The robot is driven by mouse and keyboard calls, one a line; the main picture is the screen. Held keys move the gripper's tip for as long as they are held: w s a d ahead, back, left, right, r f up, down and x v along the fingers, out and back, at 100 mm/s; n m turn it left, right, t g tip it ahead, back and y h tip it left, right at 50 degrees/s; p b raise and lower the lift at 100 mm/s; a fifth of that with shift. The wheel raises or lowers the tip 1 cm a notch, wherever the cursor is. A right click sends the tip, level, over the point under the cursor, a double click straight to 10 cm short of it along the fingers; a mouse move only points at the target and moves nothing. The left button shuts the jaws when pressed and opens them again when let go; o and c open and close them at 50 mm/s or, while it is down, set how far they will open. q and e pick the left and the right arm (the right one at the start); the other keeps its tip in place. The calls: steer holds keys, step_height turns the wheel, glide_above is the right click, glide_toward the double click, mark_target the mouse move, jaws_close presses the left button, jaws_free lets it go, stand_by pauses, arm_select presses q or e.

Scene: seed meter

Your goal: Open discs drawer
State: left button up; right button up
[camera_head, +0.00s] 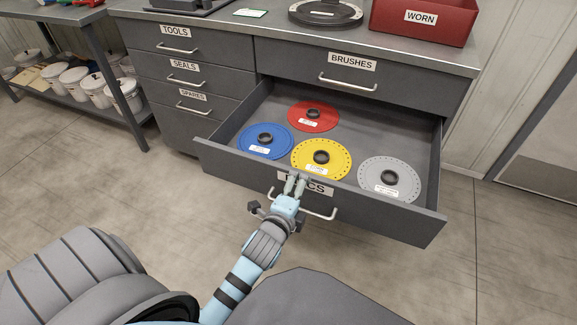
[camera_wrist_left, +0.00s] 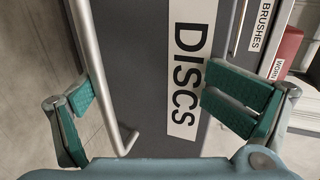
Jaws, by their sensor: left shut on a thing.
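The discs drawer (camera_head: 395,217) is pulled well out of the grey cabinet, below the brushes drawer. Inside lie a red disc (camera_head: 327,121), a blue disc (camera_head: 252,149), a yellow disc (camera_head: 338,168) and a grey disc (camera_head: 402,192). My left gripper (camera_head: 296,184) is at the drawer front, partly covering its DISCS label (camera_wrist_left: 186,85), and is shut on the bar handle (camera_head: 322,216). The handle bar (camera_wrist_left: 97,65) also shows close beside one finger in the left wrist view. The exact contact is hard to see. My right gripper is not in view.
The brushes drawer (camera_head: 400,75) and the tools, seals and spares drawers look closed. A red WORN bin (camera_head: 455,22) and a dark round part stand on the cabinet top. A shelf with white buckets (camera_head: 82,87) is at the left. The floor in front is clear.

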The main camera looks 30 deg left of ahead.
arm_select(q)
steer(key=shift+o, duration=0.5)
steer(key=s+r, duration=0.1)
steer(key=s+p, duration=0.1)
steer(key=s+r+p, duration=0.1)
steer(key=shift+s+d+r, duration=0.25)
steer(key=shift+d+r, duration=0.05)
steer(key=s+p, duration=0.1)
steer(key=s, duration=0.2)
steer(key=shift+s+d+r+p, duration=0.1)
steer(key=shift+d+r+p, duration=0.05)
steer(key=shift+p, duration=0.25)
steer(key=shift+t, duration=0.3)
steer(key=v, duration=0.4)
steer(key=shift+s+d+p, duration=0.15)
steer(key=shift+d+p, duration=0.15)
steer(key=c, duration=1)
steer(key=v, duration=0.2)
steer(key=f+v, duration=0.1)
steer(key=v, duration=0.1)
steer(key=shift+s+r, duration=0.1)
steer(key=shift+s, duration=0.25)
